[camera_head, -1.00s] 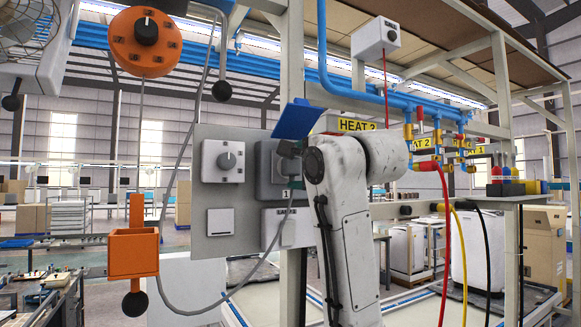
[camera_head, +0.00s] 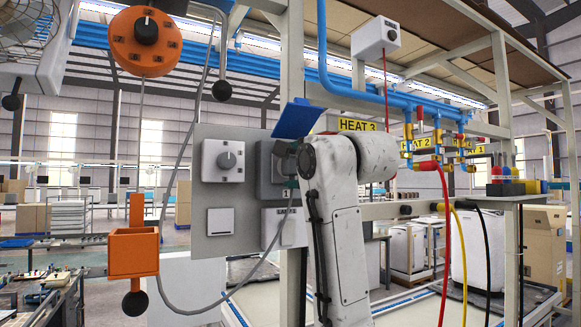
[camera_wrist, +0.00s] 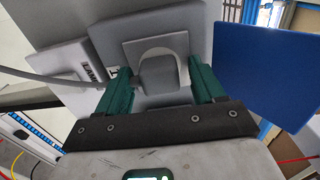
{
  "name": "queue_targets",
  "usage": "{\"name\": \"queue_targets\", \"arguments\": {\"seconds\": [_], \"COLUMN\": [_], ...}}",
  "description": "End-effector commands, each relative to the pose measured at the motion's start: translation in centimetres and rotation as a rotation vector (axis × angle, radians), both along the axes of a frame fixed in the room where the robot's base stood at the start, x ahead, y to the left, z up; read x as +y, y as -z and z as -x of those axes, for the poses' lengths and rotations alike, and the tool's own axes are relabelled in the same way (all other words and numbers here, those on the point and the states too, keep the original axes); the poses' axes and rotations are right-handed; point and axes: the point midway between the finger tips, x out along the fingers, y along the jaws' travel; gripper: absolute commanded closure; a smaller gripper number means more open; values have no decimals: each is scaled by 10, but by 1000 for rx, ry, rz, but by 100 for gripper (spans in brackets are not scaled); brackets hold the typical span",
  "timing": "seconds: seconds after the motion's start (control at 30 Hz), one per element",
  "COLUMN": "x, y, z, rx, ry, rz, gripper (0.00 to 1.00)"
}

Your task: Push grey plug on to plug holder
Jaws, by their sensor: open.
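In the wrist view, the grey plug (camera_wrist: 158,73) is a rounded block between my two green fingers. My gripper (camera_wrist: 161,84) is open, with a finger on each side of it; contact cannot be told. Behind the plug is the square grey plug holder (camera_wrist: 117,42) with a pale arched rim. Plug and holder overlap, so how far the plug is seated cannot be told. In the head view, the holder (camera_head: 265,176) is on the grey panel, its blue lid (camera_head: 297,118) raised above. My arm hides most of the gripper there.
A dial switch box (camera_head: 222,160) is left of the holder on the panel (camera_head: 207,243). A labelled white box (camera_head: 272,232) is below. A grey cable (camera_head: 196,311) loops beneath. An orange box (camera_head: 133,252) hangs left. Pipes and hoses (camera_head: 444,240) are right.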

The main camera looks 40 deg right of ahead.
Motion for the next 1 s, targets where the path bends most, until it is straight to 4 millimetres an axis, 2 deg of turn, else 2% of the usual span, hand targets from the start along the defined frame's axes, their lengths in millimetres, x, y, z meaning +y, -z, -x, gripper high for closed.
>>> {"name": "queue_targets", "arguments": {"seconds": [0.57,1.0], "x": [0,0], "y": [0,0], "z": [0,0], "rx": [0,1], "ry": [0,0], "rz": [1,0], "gripper": [32,72]}}
